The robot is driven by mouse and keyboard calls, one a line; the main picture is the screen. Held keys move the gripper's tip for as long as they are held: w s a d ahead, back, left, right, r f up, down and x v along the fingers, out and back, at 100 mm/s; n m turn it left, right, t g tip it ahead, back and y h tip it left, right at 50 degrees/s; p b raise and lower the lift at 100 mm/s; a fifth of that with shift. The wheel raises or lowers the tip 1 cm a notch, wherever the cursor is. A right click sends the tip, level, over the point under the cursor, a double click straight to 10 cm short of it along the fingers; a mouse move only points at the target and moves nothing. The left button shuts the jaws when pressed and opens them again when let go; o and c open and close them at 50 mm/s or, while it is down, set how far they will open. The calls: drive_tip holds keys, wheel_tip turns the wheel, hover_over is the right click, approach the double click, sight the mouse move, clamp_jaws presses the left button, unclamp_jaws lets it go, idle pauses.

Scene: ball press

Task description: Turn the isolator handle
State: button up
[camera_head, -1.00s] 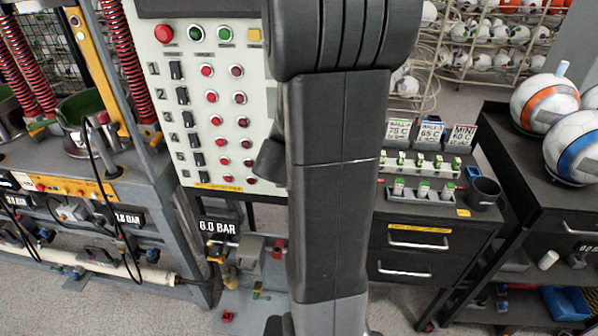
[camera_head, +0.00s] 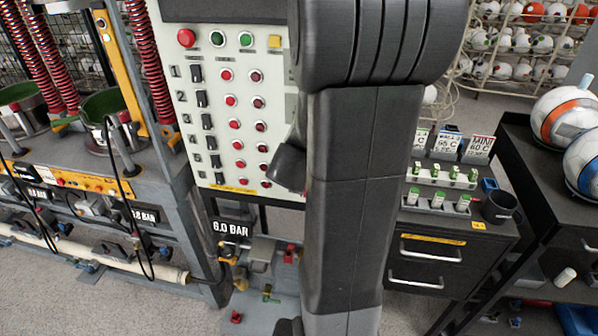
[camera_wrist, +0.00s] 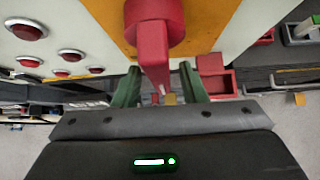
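The isolator handle (camera_wrist: 154,55) is a red knob with a red bar, mounted on a yellow plate (camera_wrist: 108,22) on the pale panel in the wrist view. My gripper (camera_wrist: 160,78) has two green fingers, one on each side of the red bar. The fingers stand apart, and gaps show between them and the bar, so the gripper looks open around the handle. In the head view my dark arm covers the isolator and my gripper.
The control panel (camera_head: 216,150) carries rows of red buttons and black switches, left of my arm. A dark drawer cabinet (camera_head: 432,258) with small bottles and a black cup (camera_head: 499,207) stands at right. A press frame (camera_head: 180,185) stands at left.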

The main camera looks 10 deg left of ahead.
drive_tip(key=v, duration=1.2)
drive_tip(key=shift+p, duration=0.3)
drive_tip(key=shift+f, duration=0.1)
drive_tip(key=b+x, duration=0.2)
drive_tip(key=x, duration=1.1)
drive_tip(key=shift+w+f, duration=0.25)
drive_tip(key=shift+w, duration=0.1)
